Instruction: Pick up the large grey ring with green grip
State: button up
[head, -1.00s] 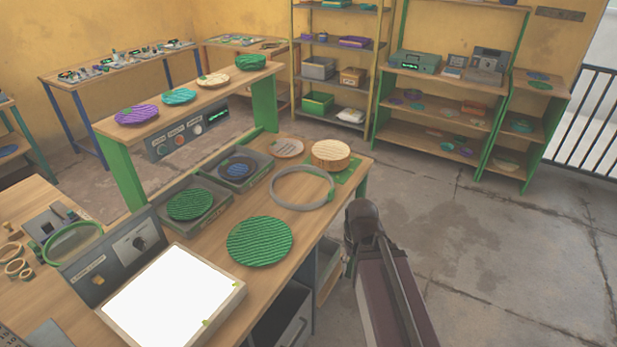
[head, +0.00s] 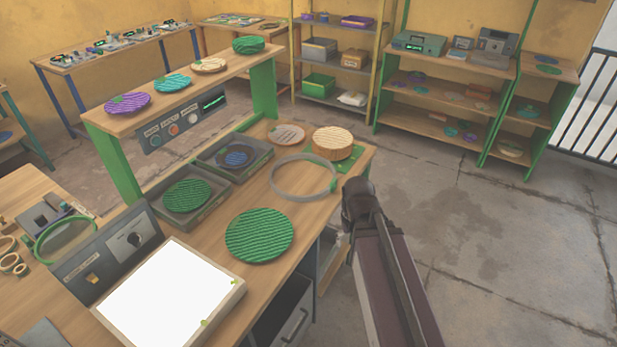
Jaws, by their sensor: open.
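The large grey ring (head: 284,191) lies flat on the wooden workbench (head: 210,228), toward its right end. A small green patch, seemingly its grip (head: 334,181), shows on the ring's right side. Bare wood shows through the ring's middle. My arm reaches up from the bottom right, and its dark joint is just right of the ring and the bench edge. My gripper's fingers do not show in this view.
A green ribbed disc (head: 259,235) lies in front of the ring. A light wooden round block (head: 332,143) and a pale disc (head: 285,134) are behind it. Dark trays (head: 237,176) stand to its left. A white lit panel (head: 168,295) is at front left. The floor right is clear.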

aim_at(332, 184)
jog(key=w+r+m+p, duration=0.3)
jog(key=w+r+p, duration=0.1)
jog(key=w, duration=1)
jog(key=w+r+m+p, duration=0.4)
jog(key=w+r, duration=0.1)
jog(key=w, duration=0.9)
jog(key=shift+w+a+p, duration=0.15)
jog(key=shift+a+p, duration=0.25)
jog(key=shift+f, duration=0.15)
notch_tip(332, 184, down, 8)
jog(key=b, duration=0.8)
jog(key=shift+f+b, duration=0.2)
jog(key=shift+b, duration=0.15)
jog(key=shift+f, duration=0.15)
jog(key=shift+w+f+b, duration=0.1)
jog(key=shift+f+b, duration=2.35)
jog(key=shift+b, duration=0.15)
grip_shut()
